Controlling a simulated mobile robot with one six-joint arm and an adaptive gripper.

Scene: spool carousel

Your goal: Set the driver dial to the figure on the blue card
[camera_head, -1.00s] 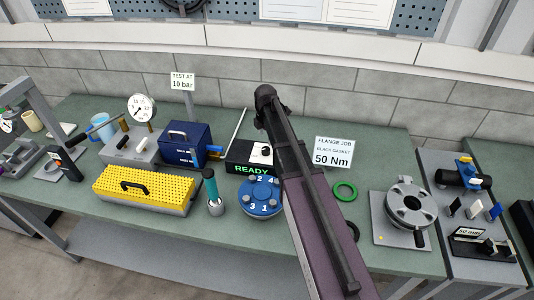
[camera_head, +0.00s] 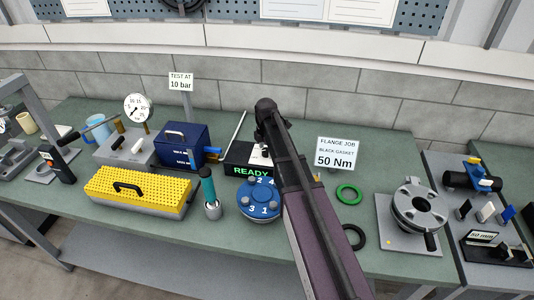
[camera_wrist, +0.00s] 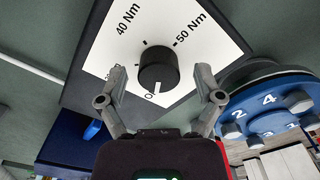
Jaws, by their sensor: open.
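The driver dial (camera_wrist: 158,70) is a round black knob on a white plate (camera_wrist: 190,45) marked 40 Nm and 50 Nm. Its white pointer mark faces the 0 at the bottom of the wrist view. My gripper (camera_wrist: 159,76) is open, with one finger on each side of the knob and gaps between. In the head view the driver is a black box (camera_head: 236,160) with a green READY display, partly hidden by my arm. A pale card (camera_head: 336,153) behind it reads FLANGE JOB, BLACK GASKET, 50 Nm.
A blue flange (camera_head: 261,209) with numbered bolts stands close to the driver. A teal-handled tool (camera_head: 209,186) and a blue box (camera_head: 183,146) are left of it. Green (camera_head: 349,194) and black (camera_head: 354,237) rings lie to the right. A TEST AT 10 bar sign (camera_head: 181,82) stands behind.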

